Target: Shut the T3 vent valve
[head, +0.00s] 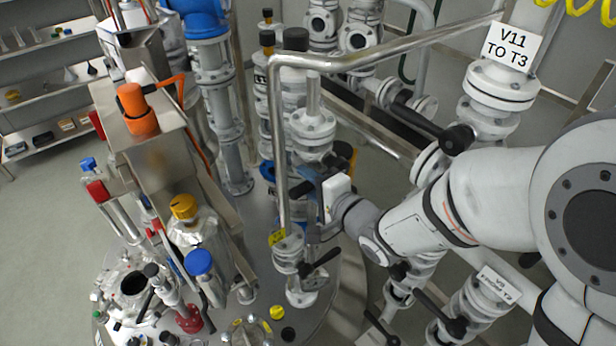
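No label reading "T3 vent" can be made out, so I cannot tell for certain which valve is the T3 vent valve. A white sign (512,46) reading "V11 TO T3" hangs on the flanged pipe at the upper right. A valve with a black lever handle (321,262) stands on the vessel lid at lower centre, beside a small yellow tag (277,238) too small to read. My arm reaches in from the right. My gripper (312,222) is just above and behind that black lever, close to the bent steel pipe. Its fingers are small and partly hidden, so their opening and any contact are unclear.
A bent steel pipe (277,140) rises in front of my gripper and runs to the upper right. Another black-handled valve (457,138) is below the sign. Open floor (40,240) lies at far left.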

